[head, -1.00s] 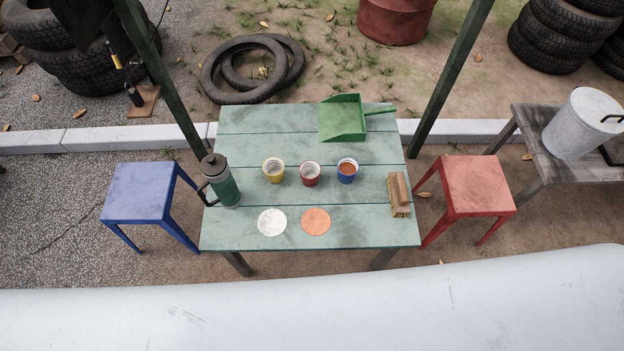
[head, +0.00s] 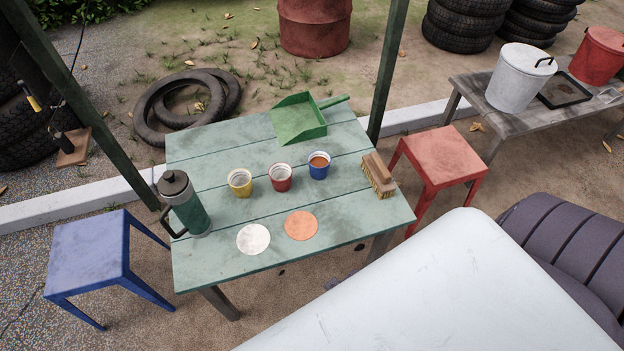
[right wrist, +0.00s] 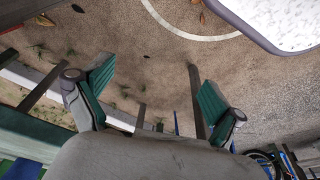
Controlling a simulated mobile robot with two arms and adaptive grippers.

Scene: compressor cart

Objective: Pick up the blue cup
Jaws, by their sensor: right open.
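The blue cup (head: 319,166) stands upright on the green plank table (head: 330,235), with something orange-brown inside. It is the rightmost of a row, beside a red cup (head: 280,178) and a yellow cup (head: 240,183). In the right wrist view my right gripper (right wrist: 150,98) is open with nothing between its green-padded fingers; bare ground shows beyond it. The blue cup cannot be made out in that view. Neither gripper shows in the head view, so my left gripper is not seen.
On the table are a flask (head: 184,203), a white disc (head: 253,239), an orange disc (head: 301,226), a brush (head: 379,176) and a green dustpan (head: 297,119). A blue stool (head: 88,255) stands left, a red stool (head: 443,163) right. A green post (head: 388,70) rises behind the table.

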